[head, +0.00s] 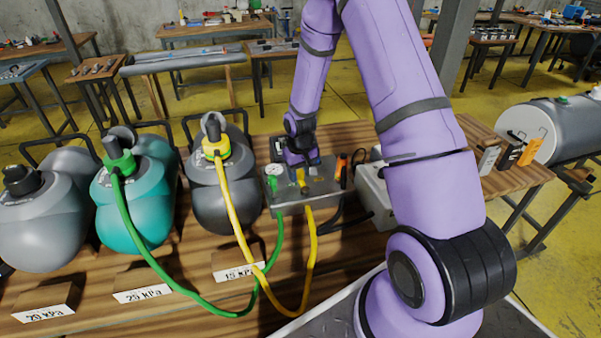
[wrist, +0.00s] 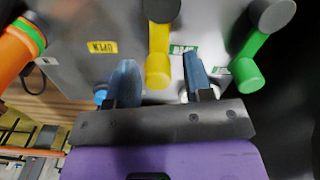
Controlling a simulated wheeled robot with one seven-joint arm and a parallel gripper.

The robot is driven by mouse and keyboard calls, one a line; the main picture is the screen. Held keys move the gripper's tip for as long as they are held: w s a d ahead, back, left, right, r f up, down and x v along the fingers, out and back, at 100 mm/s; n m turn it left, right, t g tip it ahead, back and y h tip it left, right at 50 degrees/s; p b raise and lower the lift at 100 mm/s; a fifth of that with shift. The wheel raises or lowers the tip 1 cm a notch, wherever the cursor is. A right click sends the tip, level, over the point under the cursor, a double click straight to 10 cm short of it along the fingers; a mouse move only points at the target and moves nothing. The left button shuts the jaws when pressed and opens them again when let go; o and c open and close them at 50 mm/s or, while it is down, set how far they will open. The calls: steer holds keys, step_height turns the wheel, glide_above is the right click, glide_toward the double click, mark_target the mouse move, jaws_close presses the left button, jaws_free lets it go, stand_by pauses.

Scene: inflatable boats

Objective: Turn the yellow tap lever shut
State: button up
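The yellow tap lever (wrist: 158,68) hangs from a dark round hub on the grey metal box. In the wrist view my gripper (wrist: 159,64) is open, with one blue finger on each side of the lever. Gaps show between the lever and both fingers, so it is not gripped. A yellow "OPEN" label (wrist: 102,47) lies left of the lever, and a green and white label (wrist: 183,49) lies right of it, partly hidden. In the head view my gripper (head: 300,160) is over the grey box (head: 325,190), and the yellow lever (head: 304,182) shows just in front of it.
A green lever (wrist: 248,62) stands right of my gripper in the wrist view, and an orange part (wrist: 18,48) is at the left. Green (head: 150,258) and yellow (head: 238,218) hoses run from the box to the teal and dark grey boats. Pressure cards stand along the bench front.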

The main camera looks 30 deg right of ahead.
stand_by(0.3)
step_height(320, 180, up, 11)
stand_by(0.5)
steer(key=shift+f, duration=0.15)
step_height(320, 180, up, 11)
steer(key=t, duration=0.1)
glide_above(300, 172)
steer(key=s+a, duration=0.2)
steer(key=s, duration=0.2)
steer(key=s+a+r+t, duration=0.1)
steer(key=s+a+r, duration=0.2)
steer(key=s+r, duration=0.5)
steer(key=s+a+r+t, duration=0.1)
steer(key=s+a+r, duration=0.1)
steer(key=s+r, duration=0.3)
steer(key=s+a+r+t, duration=0.2)
steer(key=s+r, duration=0.4)
steer(key=s, duration=0.7)
